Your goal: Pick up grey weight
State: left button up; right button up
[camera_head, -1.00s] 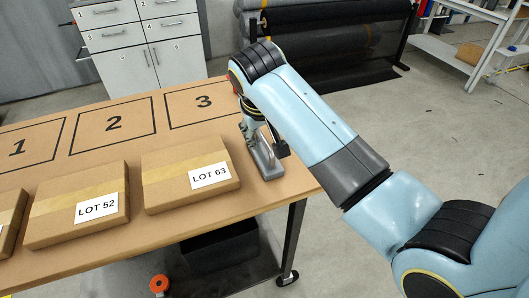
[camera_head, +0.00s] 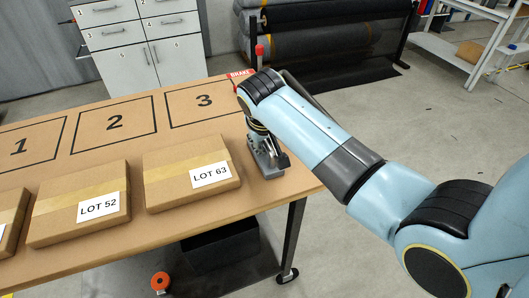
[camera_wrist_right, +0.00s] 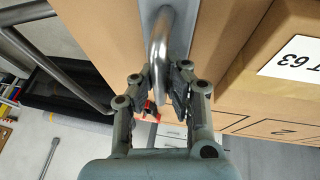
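The grey weight (camera_head: 268,171) is a flat metal block with a raised handle, standing on the brown table near its right edge. In the right wrist view its curved handle (camera_wrist_right: 160,40) comes in from the top and runs between my fingers. My right gripper (camera_head: 265,147) is down at the weight, with one finger on each side of the handle. The right wrist view shows the fingertips (camera_wrist_right: 164,75) close to the handle; whether they press on it is unclear. My left gripper is not in view.
Cardboard boxes labelled LOT 63 (camera_head: 190,174) and LOT 52 (camera_head: 78,204) lie left of the weight. Marked squares 1, 2 and 3 (camera_head: 205,101) along the table's back are empty. A red BRAKE label (camera_head: 240,73) is at the far table edge.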

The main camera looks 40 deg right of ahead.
grip_shut()
jog(key=shift+w+r, duration=0.15)
jog(key=shift+r, duration=0.15)
